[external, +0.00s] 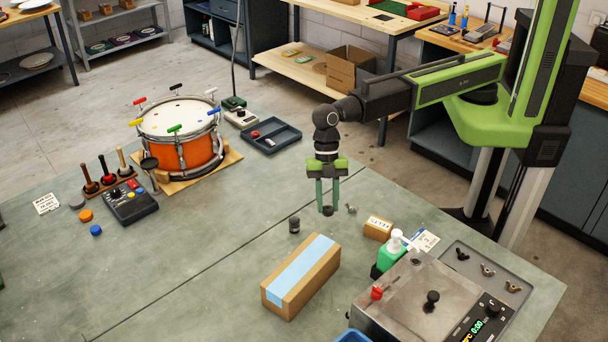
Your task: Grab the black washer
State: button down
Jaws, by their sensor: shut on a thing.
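My gripper (327,205) points straight down over the bench, right of the middle in the external view. Its two green fingers are shut on a small dark round piece, the black washer (328,211), at their tips. The fingers hide part of the washer. The washer is at or just above the bench top; I cannot tell if it touches it.
A small dark cylinder (294,225) stands left of my gripper, and a grey wing nut (351,208) lies to its right. A long taped carton (301,276) lies in front. A small labelled box (378,229), a green bottle (391,250) and a metal machine (420,300) are to the right.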

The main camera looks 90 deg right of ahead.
jog(key=w+d+r+p, duration=0.1)
jog(key=d+r+p, duration=0.3)
jog(key=d, duration=0.4)
jog(key=shift+w+d+r, duration=0.15)
jog(key=shift+d+r, duration=0.2)
jog(key=shift+r, duration=0.2)
